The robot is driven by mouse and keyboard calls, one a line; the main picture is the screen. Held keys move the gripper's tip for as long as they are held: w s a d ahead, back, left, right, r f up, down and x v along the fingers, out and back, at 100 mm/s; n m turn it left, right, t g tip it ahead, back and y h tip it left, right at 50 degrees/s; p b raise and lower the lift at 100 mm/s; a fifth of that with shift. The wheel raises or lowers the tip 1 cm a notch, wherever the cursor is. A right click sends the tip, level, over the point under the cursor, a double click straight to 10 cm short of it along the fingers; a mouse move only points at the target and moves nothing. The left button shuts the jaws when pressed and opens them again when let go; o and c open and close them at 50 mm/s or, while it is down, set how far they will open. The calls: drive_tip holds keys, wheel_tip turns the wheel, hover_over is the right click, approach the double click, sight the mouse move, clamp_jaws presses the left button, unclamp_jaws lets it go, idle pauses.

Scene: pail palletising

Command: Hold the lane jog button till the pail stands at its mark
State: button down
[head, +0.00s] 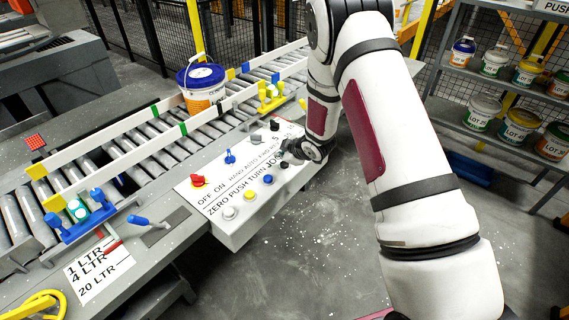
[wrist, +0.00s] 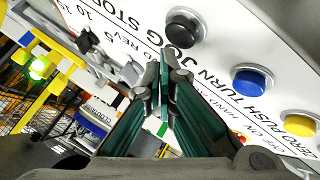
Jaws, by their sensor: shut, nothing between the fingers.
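The pail (head: 201,96), white with an orange label and a blue lid, stands upright on the roller lane (head: 140,160), between its white side rails. The white control panel (head: 215,188) is beside the lane. A black button (head: 284,164) is nearest the printed word JOG; it also shows in the wrist view (wrist: 185,27). My gripper (head: 288,150) is over the panel. In the wrist view, its fingers (wrist: 163,82) are shut and empty, with the tips below the black button in the picture. I cannot tell whether they touch the panel.
Blue (head: 267,179), yellow (head: 249,195) and white (head: 229,212) buttons line the panel's front, with a red knob (head: 198,181) behind. Coloured marks, including green (head: 183,129), sit along the rails. Shelves (head: 490,90) with several pails stand at the right.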

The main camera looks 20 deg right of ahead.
drive_tip(key=shift+f, duration=0.2)
drive_tip(key=shift+f, duration=0.25)
